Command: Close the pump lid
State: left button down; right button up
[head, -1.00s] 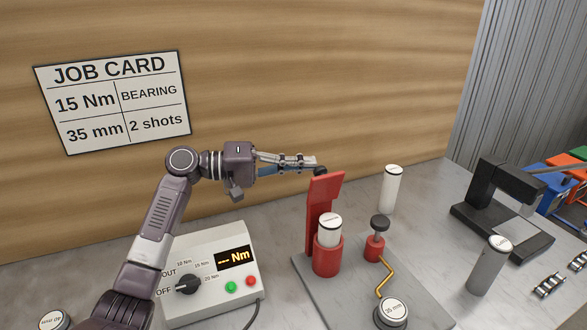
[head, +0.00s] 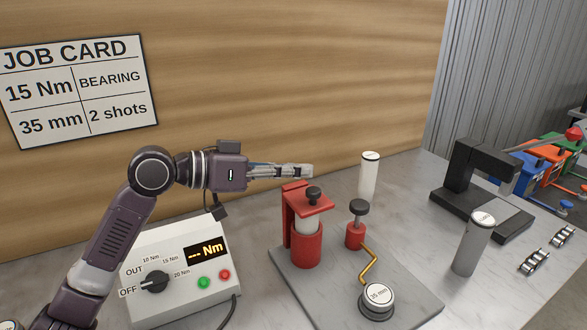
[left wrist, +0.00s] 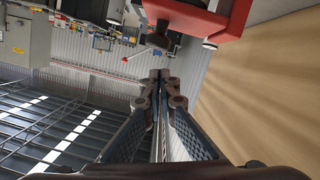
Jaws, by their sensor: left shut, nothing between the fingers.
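The red pump (head: 307,248) stands on a grey base plate (head: 330,308), with a white cartridge (head: 306,224) in its cup. Its red lid (head: 322,209) with a black knob (head: 313,193) lies roughly level over the cartridge top; I cannot tell whether it is fully seated. My left gripper (head: 309,171) is shut and empty, just above and behind the lid. The left wrist view shows its closed fingertips (left wrist: 161,75) below the dark knob (left wrist: 159,40) and red lid (left wrist: 205,18). My right gripper is not in view.
A torque box (head: 180,270) stands left of the pump. A black-knobbed red plunger (head: 356,232), a 35 mm disc (head: 378,297) and a white cylinder (head: 369,177) are to its right. A grey cylinder (head: 472,245) and black press (head: 480,190) stand further right.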

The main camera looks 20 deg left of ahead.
aim_at(304, 209)
pick_arm(q)
jog(key=shift+s+d+f+m+t+y+b, duration=0.3)
jog(key=shift+s+d+f+m+b, duration=0.35)
jog(key=shift+m, duration=0.25)
jog(key=shift+s+d+f+m, duration=0.1)
jog(key=shift+d+f+m, duration=0.05)
jog(key=shift+f+m, duration=0.4)
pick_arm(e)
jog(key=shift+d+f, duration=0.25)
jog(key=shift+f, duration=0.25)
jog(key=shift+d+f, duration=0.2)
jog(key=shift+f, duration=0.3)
pick_arm(q)
jog(key=shift+r, duration=0.2)
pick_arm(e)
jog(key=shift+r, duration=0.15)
